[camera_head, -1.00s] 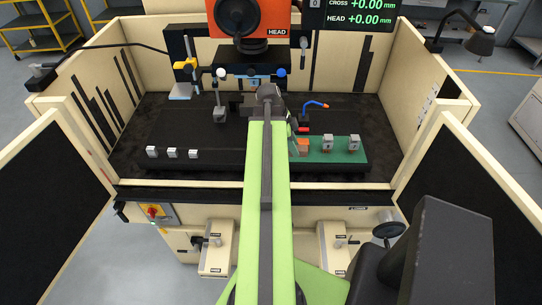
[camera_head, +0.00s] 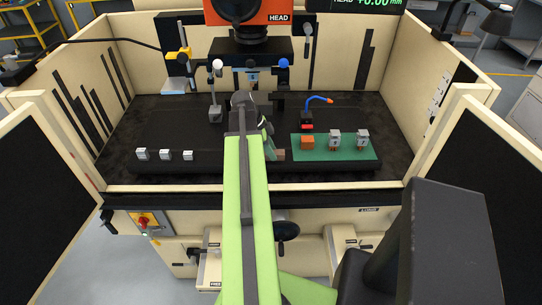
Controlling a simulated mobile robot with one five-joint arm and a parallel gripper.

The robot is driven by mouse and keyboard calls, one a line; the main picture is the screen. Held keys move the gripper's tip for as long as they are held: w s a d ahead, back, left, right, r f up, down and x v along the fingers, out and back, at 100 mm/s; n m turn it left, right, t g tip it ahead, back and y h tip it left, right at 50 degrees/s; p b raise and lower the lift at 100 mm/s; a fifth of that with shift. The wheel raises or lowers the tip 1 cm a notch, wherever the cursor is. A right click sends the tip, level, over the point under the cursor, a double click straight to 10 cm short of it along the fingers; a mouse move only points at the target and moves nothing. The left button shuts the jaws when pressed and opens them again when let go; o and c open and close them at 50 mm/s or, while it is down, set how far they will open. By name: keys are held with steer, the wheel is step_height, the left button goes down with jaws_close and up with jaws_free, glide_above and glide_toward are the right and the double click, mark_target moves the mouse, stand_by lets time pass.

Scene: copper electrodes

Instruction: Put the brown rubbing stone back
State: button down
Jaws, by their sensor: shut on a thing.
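A small brown block (camera_head: 281,155), which looks like the rubbing stone, shows at the tip of my gripper (camera_head: 275,151), just left of the green mat (camera_head: 320,156). My gripper is shut on it; the fingers are small and partly hidden behind my arm. I cannot tell whether the stone touches the dark table (camera_head: 180,120) or hangs above it. An orange block (camera_head: 307,142) sits on the left part of the mat.
Two grey electrode holders (camera_head: 334,140) (camera_head: 362,139) stand on the mat's right part. Several small pale blocks (camera_head: 165,155) line the table's front left. A blue-tipped nozzle (camera_head: 318,100) rises behind the mat. The orange machine head (camera_head: 252,12) hangs above. Cream walls enclose the sides.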

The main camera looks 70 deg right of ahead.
steer(key=c, duration=1.1)
jaws_free()
steer(key=shift+o, duration=0.2)
steer(key=shift+s+r, duration=0.1)
steer(key=shift+r, duration=0.3)
steer(key=p+v, duration=1.1)
steer(key=shift+w, duration=0.3)
steer(key=shift+r, duration=0.15)
